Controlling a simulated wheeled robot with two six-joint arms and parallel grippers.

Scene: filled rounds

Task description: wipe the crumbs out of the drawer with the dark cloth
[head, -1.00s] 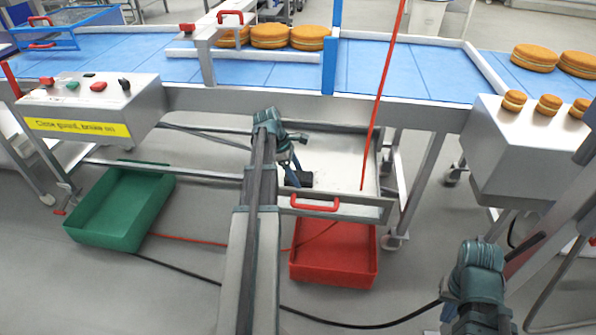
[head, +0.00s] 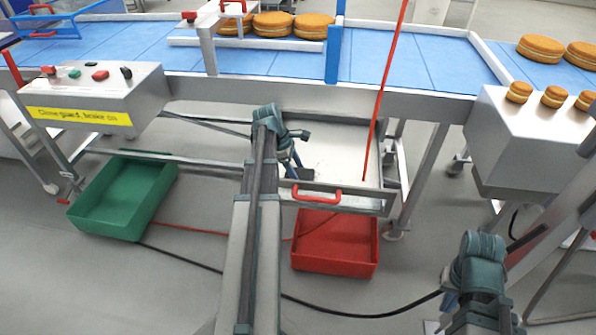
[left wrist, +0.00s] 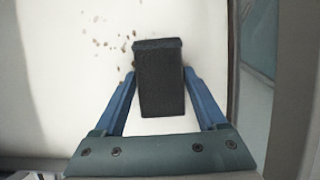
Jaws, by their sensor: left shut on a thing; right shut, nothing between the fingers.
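The drawer (head: 347,152) stands open below the conveyor, with a pale floor and a red handle on its front. My left gripper (left wrist: 158,85) is shut on the dark cloth (left wrist: 160,82), a black block-like pad. In the head view this gripper (head: 297,172) reaches into the drawer near its front wall; the cloth is mostly hidden there. In the left wrist view, small brown crumbs (left wrist: 118,42) lie scattered on the drawer floor ahead and left of the cloth. My right gripper (head: 449,304) is low at the right, away from the drawer, shut and empty.
A red bin (head: 335,262) stands under the drawer front and a green bin (head: 125,197) at left. A thin red pole (head: 385,90) crosses in front of the drawer. Conveyor frame legs stand both sides. A black cable (head: 350,324) crosses the floor.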

